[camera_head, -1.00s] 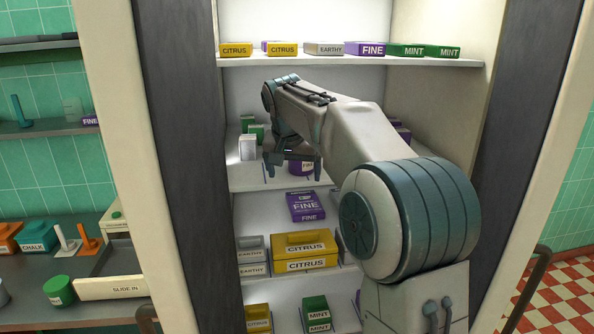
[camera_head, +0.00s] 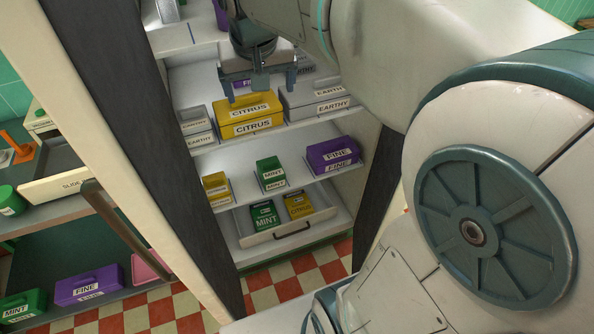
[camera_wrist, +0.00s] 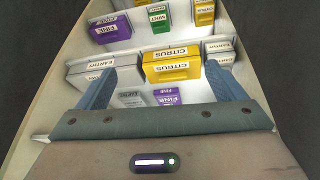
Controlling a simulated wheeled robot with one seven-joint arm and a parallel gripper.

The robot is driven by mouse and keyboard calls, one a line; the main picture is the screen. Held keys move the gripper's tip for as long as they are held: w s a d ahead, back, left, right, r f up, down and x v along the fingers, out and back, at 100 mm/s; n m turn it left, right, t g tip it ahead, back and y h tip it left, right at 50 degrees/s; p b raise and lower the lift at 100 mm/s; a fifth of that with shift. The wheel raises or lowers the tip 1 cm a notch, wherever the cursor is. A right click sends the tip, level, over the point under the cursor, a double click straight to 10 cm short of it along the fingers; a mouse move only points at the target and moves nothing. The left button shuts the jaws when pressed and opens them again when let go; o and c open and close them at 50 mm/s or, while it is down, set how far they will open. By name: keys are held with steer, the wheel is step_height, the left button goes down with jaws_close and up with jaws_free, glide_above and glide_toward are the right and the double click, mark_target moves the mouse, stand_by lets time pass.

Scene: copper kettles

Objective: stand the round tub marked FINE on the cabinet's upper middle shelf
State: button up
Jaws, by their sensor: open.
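My gripper (camera_head: 259,88) is open and points down in front of the cabinet, near the big yellow CITRUS box. Its fingers also show in the wrist view (camera_wrist: 160,75), wide apart with nothing held. A purple piece (camera_head: 222,15) shows at the top edge of the head view, on the shelf above, left of my wrist. It is probably the round FINE tub, but it is cut off and its label is hidden. The cabinet's upper middle shelf (camera_head: 195,45) shows only by its front part.
The shelf below holds a yellow CITRUS box (camera_head: 250,118) and grey EARTHY boxes (camera_head: 318,100). Lower down are a purple FINE box (camera_head: 333,154), a green MINT box (camera_head: 270,172) and an open drawer (camera_head: 290,233). A dark cabinet side post (camera_head: 160,150) stands left.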

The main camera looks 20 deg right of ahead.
steer(key=s+d+f+n+y, duration=0.1)
steer(key=s+f, duration=0.9)
steer(key=s, duration=0.5)
steer(key=shift+d, duration=0.2)
steer(key=shift+s, duration=0.1)
